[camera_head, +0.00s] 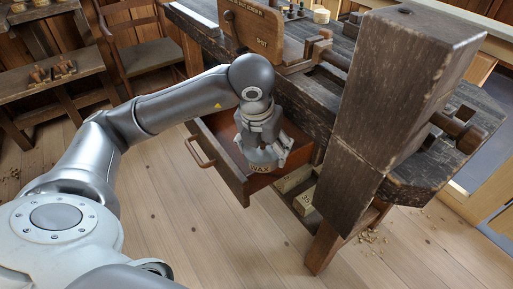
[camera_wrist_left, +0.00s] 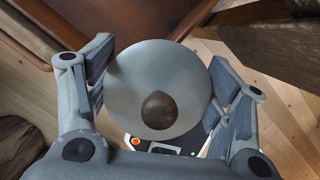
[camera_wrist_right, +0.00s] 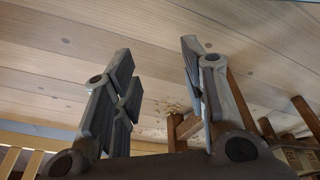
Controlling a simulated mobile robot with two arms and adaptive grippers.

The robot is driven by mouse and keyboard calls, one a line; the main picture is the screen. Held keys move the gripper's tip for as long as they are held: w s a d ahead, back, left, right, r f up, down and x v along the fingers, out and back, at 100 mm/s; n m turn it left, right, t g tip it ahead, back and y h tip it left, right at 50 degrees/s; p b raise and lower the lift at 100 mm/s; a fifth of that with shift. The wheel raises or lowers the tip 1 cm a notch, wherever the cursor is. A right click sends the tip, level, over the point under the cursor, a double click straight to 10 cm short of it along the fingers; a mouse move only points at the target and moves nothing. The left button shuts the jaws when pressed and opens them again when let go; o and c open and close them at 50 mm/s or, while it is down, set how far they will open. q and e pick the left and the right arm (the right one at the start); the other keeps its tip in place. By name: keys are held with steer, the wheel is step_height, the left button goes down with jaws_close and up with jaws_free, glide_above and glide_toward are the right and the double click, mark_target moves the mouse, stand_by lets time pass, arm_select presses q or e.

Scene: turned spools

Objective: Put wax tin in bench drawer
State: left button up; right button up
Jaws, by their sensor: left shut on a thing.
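My right gripper (camera_wrist_right: 160,75) is open and empty in the right wrist view, outside the head view.
The dark workbench (camera_head: 310,100) stands behind the drawer, with a thick wooden post (camera_head: 400,90) on its right. A block marked 35 (camera_head: 306,198) lies on a low shelf beside the drawer. A chair (camera_head: 150,50) and side table (camera_head: 50,75) stand at left. Floor in front is clear.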

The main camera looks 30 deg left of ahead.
arm_select(q)
steer(key=w+a+f, duration=0.3)
steer(key=w+a+f+b, duration=0.1)
steer(key=w+a+f, duration=0.2)
steer(key=f, duration=0.1)
steer(key=shift+w+a, duration=0.15)
steer(key=shift+w, duration=0.05)
steer(key=shift+w+a+f, duration=0.1)
steer(key=shift+f, duration=0.15)
steer(key=x, duration=0.3)
steer(key=shift+s+a+f+b, duration=0.15)
steer(key=shift+s+f+b, duration=0.15)
arm_select(e)
steer(key=r, duration=0.2)
steer(key=w+r, duration=0.1)
steer(key=r, duration=0.2)
steer(key=shift+w+r, duration=0.2)
steer(key=shift+r, duration=0.1)
arm_select(q)
steer(key=shift+f, duration=0.1)
arm_select(e)
steer(key=shift+r, duration=0.1)
arm_select(q)
steer(key=o, duration=2.1)
arm_select(e)
steer(key=shift+a+r, duration=0.1)
steer(key=shift+r, duration=0.1)
